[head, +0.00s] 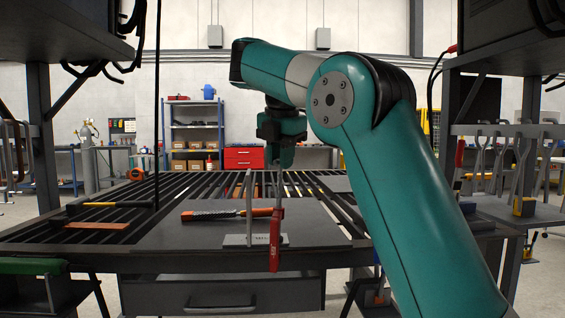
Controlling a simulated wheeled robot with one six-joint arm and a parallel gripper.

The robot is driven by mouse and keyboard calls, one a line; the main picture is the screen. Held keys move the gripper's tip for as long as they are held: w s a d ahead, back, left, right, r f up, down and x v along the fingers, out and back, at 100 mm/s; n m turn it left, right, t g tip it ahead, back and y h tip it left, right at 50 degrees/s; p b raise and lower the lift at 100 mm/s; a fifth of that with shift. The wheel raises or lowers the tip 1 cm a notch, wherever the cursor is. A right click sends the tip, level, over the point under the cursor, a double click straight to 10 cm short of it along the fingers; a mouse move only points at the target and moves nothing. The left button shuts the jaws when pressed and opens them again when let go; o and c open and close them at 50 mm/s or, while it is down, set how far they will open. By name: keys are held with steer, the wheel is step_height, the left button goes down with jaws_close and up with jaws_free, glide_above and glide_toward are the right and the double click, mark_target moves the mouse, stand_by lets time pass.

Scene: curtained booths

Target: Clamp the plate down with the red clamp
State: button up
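The red clamp (275,246) stands upright at the front edge of the workbench, its red handle overlapping the edge in view. A thin grey bar rises above the handle towards my gripper (283,158). A small light grey plate (236,241) lies flat near the bench's front edge, partly behind the clamp. A second thin upright bar rises beside it; I cannot tell if it belongs to the clamp. My gripper hangs directly above the clamp. Its fingers are too small and hidden to tell whether they grip the bar. Contact between clamp and plate is unclear.
More clamps (499,160) hang on a rack at right. Dark shelf posts stand on both sides. The sheet's left part is clear.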

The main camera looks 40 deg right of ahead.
steer(key=o, duration=0.4)
steer(key=shift+r, duration=0.1)
steer(key=r+n, duration=0.1)
steer(key=n, duration=0.3)
steer(key=r+n+p, duration=0.1)
steer(key=n, duration=0.3)
steer(key=n+p, duration=0.1)
steer(key=n, duration=0.3)
steer(key=shift+s+a+r, duration=0.15)
steer(key=shift+a+r, duration=0.05)
steer(key=shift+r, duration=0.2)
steer(key=n, duration=0.5)
steer(key=n+p, duration=0.1)
steer(key=n, duration=0.6)
steer(key=shift+a, duration=0.15)
